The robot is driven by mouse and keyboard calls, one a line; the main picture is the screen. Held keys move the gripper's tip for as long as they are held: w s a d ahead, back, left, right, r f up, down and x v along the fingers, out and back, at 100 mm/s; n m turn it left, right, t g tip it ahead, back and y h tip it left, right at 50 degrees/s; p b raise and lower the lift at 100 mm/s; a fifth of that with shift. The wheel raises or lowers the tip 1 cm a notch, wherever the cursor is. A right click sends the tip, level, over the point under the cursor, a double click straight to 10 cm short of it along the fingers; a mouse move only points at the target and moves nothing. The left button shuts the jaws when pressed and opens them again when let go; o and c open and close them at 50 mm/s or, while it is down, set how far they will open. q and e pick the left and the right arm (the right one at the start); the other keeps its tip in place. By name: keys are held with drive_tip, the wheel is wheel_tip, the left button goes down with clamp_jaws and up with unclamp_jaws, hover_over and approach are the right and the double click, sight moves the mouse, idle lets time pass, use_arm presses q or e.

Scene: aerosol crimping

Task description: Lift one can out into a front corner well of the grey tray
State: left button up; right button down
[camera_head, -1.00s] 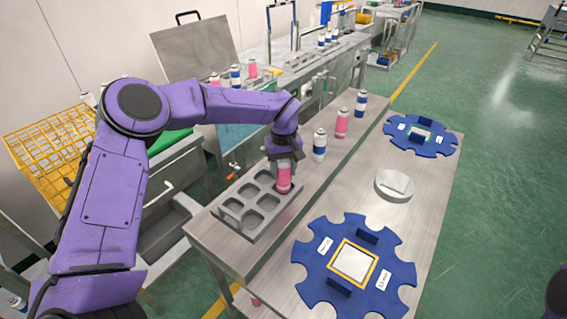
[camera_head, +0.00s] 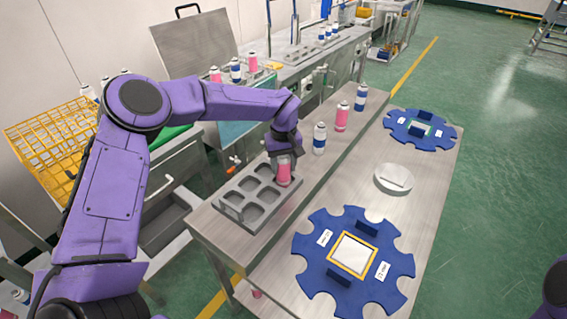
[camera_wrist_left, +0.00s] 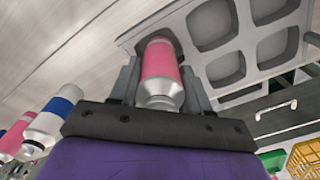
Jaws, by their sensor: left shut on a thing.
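The grey tray (camera_head: 226,204) lies on the steel bench and has several square wells. My left gripper (camera_head: 284,165) is shut on a pink can (camera_head: 284,174) at the tray's right corner in the head view. In the left wrist view the same pink can (camera_wrist_left: 160,62) sits between the two fingers, its far end in or over a corner well of the tray (camera_wrist_left: 225,68). I cannot tell whether it touches the well's floor. The other wells in view are empty. My right gripper is not in view.
A blue-and-white can (camera_head: 319,138), a pink can (camera_head: 342,116) and another blue-and-white can (camera_head: 361,97) stand in a row behind the tray. Blue notched plates (camera_head: 312,262) (camera_head: 407,118) and a round white disc (camera_head: 394,179) lie on the bench to the right.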

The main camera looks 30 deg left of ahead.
use_arm(q)
drive_tip(key=shift+f, duration=0.15)
drive_tip(key=o, duration=1.1)
wheel_tip(320, 180, up, 10)
drive_tip(key=shift+r+b, duration=0.25)
drive_tip(key=shift+b, duration=0.4)
